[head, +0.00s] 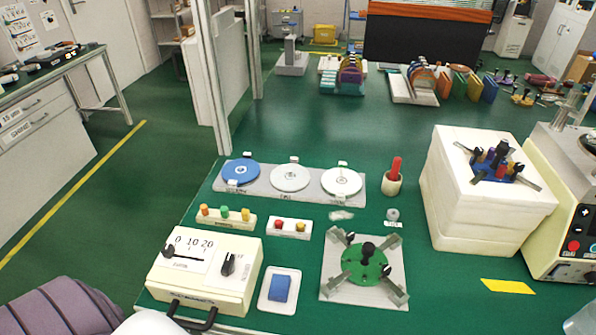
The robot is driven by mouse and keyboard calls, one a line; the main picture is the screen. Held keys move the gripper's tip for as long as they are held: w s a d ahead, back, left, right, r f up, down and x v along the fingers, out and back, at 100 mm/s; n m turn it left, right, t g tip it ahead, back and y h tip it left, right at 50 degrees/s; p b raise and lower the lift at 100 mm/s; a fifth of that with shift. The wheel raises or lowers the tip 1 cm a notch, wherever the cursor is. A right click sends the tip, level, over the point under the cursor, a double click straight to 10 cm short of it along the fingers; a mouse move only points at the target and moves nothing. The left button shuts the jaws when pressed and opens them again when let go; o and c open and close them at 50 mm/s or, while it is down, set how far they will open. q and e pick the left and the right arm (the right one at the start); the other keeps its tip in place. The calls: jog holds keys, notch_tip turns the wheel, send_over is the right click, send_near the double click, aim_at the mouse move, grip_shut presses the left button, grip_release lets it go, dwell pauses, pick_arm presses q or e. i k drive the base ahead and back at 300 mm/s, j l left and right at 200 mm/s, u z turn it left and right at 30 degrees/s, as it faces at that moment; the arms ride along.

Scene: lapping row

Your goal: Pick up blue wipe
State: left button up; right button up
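A blue wipe (280,288), a small folded rectangle, lies flat in a shallow white tray (265,305) near the front edge of the green table (408,322). The tray is just right of a cream control box and left of a grey plate fixture. Nothing covers the wipe. Neither of my grippers shows in the head view.
The cream box (222,262) has a knob and a black front handle. The plate fixture (364,266) carries a green disc and black knobs. Behind are coloured caps, a grey rack (266,190) with discs, and a cup (392,184) holding a red-handled tool. White blocks (472,212) stand at right.

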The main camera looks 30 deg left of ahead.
aim_at(281, 285)
jog(key=k+j+u, duration=0.1)
jog(key=u, duration=0.25)
jog(key=k+j+u, duration=0.1)
jog(key=j+u, duration=0.15)
jog(key=u, duration=0.15)
